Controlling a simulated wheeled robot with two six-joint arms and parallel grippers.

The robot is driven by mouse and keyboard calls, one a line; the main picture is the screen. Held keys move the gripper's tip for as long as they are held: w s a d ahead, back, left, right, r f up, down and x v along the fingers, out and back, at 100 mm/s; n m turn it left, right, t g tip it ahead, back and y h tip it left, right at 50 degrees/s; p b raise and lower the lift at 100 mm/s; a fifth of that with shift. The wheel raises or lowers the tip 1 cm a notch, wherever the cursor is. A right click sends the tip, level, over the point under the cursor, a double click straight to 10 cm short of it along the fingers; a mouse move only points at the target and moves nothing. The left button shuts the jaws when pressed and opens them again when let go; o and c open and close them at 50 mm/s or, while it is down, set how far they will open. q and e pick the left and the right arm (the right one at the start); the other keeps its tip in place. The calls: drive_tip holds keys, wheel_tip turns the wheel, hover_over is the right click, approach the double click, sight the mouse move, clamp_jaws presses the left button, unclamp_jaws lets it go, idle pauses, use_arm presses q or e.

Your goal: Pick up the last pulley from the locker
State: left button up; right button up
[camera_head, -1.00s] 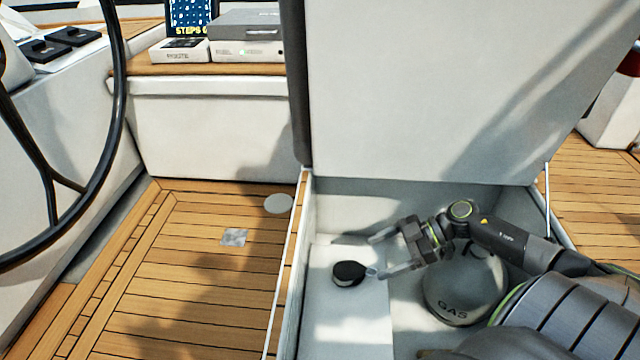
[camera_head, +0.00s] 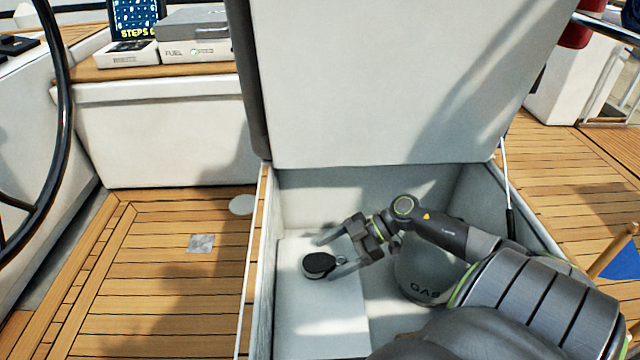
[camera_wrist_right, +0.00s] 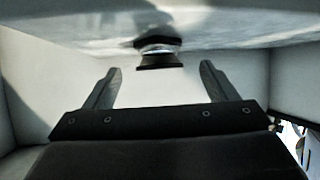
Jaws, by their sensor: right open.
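The pulley (camera_head: 319,264), black on top with a pale metal part, lies on the white shelf inside the open locker (camera_head: 262,300). In the right wrist view the pulley (camera_wrist_right: 158,52) shows ahead, between and beyond the two fingertips. My right gripper (camera_head: 325,254) is open and reaches into the locker from the right, its fingers pointing left, with one finger close to the pulley. In the wrist view the right gripper (camera_wrist_right: 160,75) has nothing between its fingers. My left gripper is not in view.
A gas bottle (camera_head: 420,278) stands in the locker under my right arm. The raised locker lid (camera_head: 390,80) stands behind. A steering wheel (camera_head: 55,130) is at the left. Boxes (camera_head: 195,45) sit on the bench. The wooden deck (camera_head: 170,270) left of the locker is clear.

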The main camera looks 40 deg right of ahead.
drive_tip(key=shift+x, duration=1)
drive_tip(key=c, duration=1.2)
drive_tip(key=shift+o, duration=0.2)
